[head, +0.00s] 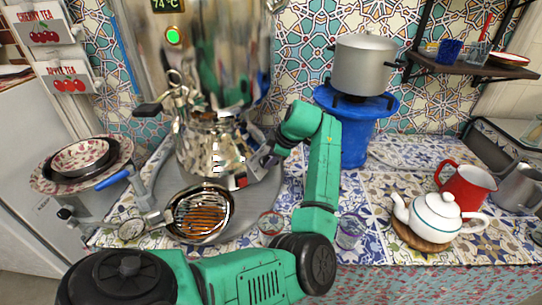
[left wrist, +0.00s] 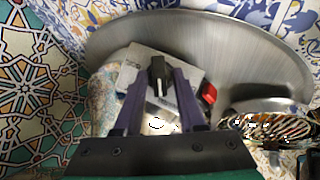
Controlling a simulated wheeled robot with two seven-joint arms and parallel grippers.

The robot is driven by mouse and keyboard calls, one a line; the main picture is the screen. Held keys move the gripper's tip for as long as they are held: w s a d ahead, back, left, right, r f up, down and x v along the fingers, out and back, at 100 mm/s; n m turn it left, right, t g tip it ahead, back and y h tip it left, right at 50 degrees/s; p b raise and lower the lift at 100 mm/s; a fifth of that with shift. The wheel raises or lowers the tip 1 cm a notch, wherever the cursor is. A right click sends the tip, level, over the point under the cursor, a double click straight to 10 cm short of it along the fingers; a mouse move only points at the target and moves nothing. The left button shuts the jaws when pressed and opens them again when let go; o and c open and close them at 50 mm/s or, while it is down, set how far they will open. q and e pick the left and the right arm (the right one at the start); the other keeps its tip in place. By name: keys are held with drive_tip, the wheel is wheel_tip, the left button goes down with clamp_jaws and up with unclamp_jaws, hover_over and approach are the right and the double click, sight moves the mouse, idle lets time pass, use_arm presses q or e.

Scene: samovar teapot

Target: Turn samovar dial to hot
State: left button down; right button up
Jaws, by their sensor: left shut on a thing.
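The shiny metal samovar (head: 210,145) stands on a round grey metal tray (head: 265,205) at the left of the counter. The black dial (left wrist: 158,75) sits on a light metal panel (left wrist: 130,70) with a red part (left wrist: 208,93) beside it. My left gripper (left wrist: 159,88) has its purple fingers on either side of the dial and is shut on it. In the head view the left gripper (head: 262,162) is at the samovar's lower right side, and the dial is hidden there. Any dial markings are too small to read. My right gripper is in neither view.
A display (head: 166,4) reading about 74 °C and a green light (head: 173,37) are above the samovar. A strainer (head: 201,214) is in front. A white teapot (head: 436,217), a red mug (head: 467,186) and a blue stand (head: 357,130) with a pot (head: 364,65) are rightward.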

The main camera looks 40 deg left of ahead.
use_arm(q)
drive_tip(key=m+p, duration=0.1)
drive_tip(key=p, duration=0.1)
drive_tip(key=m+g+p, duration=0.1)
drive_tip(key=p, duration=0.2)
drive_tip(key=m+p, duration=0.1)
drive_tip(key=p, duration=0.1)
drive_tip(key=shift+w+a+r+m+g+h, duration=0.1)
drive_tip(key=shift+r+m+g+h, duration=0.2)
drive_tip(key=shift+r+g, duration=0.1)
drive_tip(key=shift+w+f+m+g+p, duration=0.15)
drive_tip(key=shift+m+g+p, duration=0.25)
drive_tip(key=shift+m+p, duration=0.35)
drive_tip(key=shift+f+m, duration=0.15)
drive_tip(key=shift+m, duration=0.2)
drive_tip(key=shift+f+m+g, duration=0.2)
drive_tip(key=shift+m+g, duration=0.3)
drive_tip(key=shift+m, duration=0.1)
drive_tip(key=shift+w+m+g+b, duration=0.15)
drive_tip(key=shift+m+g+b, duration=0.25)
drive_tip(key=shift+m+b, duration=0.6)
drive_tip(key=shift+b, duration=0.15)
drive_tip(key=shift+g, duration=0.3)
